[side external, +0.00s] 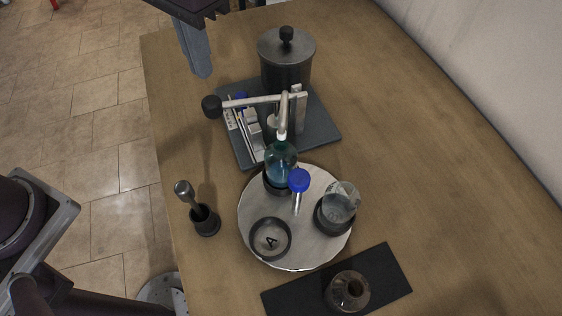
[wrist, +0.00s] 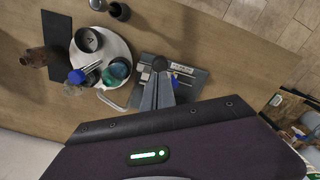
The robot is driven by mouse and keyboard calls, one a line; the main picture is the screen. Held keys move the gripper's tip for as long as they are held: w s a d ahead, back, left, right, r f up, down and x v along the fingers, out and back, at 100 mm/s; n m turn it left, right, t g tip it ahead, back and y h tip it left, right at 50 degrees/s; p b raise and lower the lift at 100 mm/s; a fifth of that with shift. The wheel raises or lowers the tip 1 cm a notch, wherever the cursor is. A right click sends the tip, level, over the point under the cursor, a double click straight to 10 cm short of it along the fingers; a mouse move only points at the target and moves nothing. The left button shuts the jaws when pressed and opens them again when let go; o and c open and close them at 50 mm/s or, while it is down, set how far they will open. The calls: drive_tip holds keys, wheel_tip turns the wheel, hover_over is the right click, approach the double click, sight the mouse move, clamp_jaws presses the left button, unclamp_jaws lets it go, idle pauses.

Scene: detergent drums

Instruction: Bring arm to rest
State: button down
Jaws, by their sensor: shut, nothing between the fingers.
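My gripper (side external: 203,70) hangs near the top of the side external view, above the far left edge of the wooden table. Its grey fingers are together, with nothing between them. In the wrist view the fingers (wrist: 157,88) show at the middle, pointing toward the grey base plate (wrist: 192,84) below. The gripper is apart from all the objects on the table. Most of my arm is out of the picture.
A dark lidded pot (side external: 286,62) and a lever press on a grey plate (side external: 322,128) stand nearest the gripper. A round tray (side external: 253,206) holds a teal bottle (side external: 281,167), beaker and dark cup. A mortar with pestle (side external: 205,221) stands left. The table's right side is clear.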

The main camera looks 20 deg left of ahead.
idle(0.3)
drive_tip(key=s+a+r+n+t, duration=0.1)
drive_tip(key=s+a+r+t, duration=0.1)
drive_tip(key=s+a, duration=0.5)
drive_tip(key=s+a+r+n+t, duration=0.2)
drive_tip(key=s+a+t, duration=0.1)
drive_tip(key=s+a, duration=0.5)
drive_tip(key=shift+s+a+r+t, duration=0.25)
drive_tip(key=shift+s+r+t, duration=0.05)
drive_tip(key=shift+s+r, duration=0.05)
